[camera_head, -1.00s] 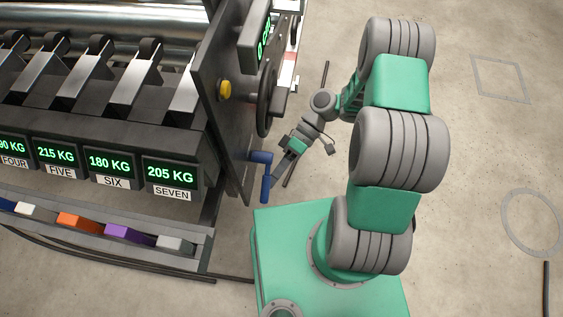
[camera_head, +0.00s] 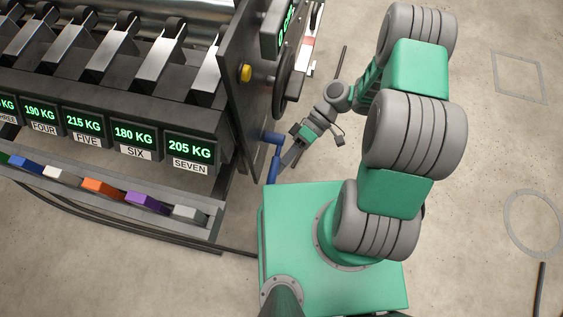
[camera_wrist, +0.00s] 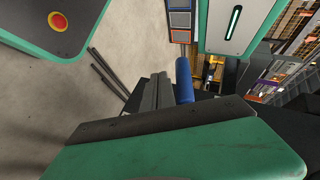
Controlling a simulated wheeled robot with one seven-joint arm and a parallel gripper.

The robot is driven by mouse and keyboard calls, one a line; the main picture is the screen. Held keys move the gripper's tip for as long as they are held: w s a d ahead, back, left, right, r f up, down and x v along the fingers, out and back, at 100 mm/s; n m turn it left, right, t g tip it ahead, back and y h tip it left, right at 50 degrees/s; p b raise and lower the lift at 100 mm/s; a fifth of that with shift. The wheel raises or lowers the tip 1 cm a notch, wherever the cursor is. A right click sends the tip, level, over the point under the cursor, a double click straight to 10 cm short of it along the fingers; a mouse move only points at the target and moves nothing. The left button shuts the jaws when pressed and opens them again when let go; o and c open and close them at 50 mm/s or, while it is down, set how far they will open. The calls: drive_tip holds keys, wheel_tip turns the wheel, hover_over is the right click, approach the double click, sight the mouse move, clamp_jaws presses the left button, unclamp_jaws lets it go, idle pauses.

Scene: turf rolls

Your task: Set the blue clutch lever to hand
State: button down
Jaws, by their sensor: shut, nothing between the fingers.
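The blue clutch lever (camera_head: 274,163) sticks out from the side of the dark upright machine plate and hangs down at a slight slant. It also shows in the wrist view (camera_wrist: 184,80) as a blue cylinder just right of my fingers. My gripper (camera_head: 287,161) is right beside the lever on its right, with the fingers shut and empty. In the wrist view the grey fingers (camera_wrist: 157,92) lie together. I cannot tell whether they touch the lever. No hand marking for the lever is readable.
A yellow knob (camera_head: 245,73) and a dark handwheel (camera_head: 285,70) are on the plate above the lever. Lit weight displays (camera_head: 189,148) line the machine at left. A red stop button (camera_wrist: 58,21) shows in the wrist view. Open concrete floor lies at right.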

drive_tip(key=w+d+f+b, duration=0.2)
drive_tip(key=w+d+f, duration=0.2)
drive_tip(key=w+d, duration=0.4)
drive_tip(key=shift+f, duration=0.3)
drive_tip(key=shift+d, duration=0.1)
